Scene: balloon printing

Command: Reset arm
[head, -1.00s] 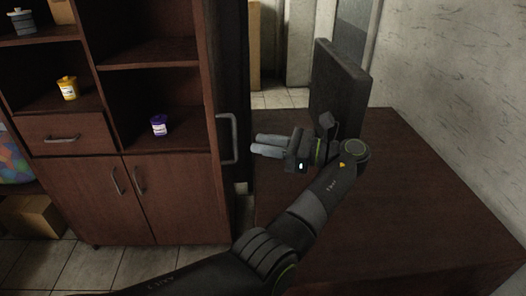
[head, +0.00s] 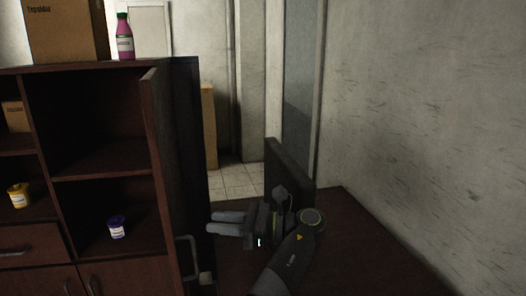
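The lower part of the arm is cut off by the bottom edge.
A brown cabinet (head: 100,158) with a metal handle (head: 189,255) stands left of the gripper. Its shelves hold a purple jar (head: 116,227) and a yellow jar (head: 18,195). A pink bottle (head: 124,38) and cardboard box (head: 65,32) stand on top. A wall (head: 420,100) bounds the right.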

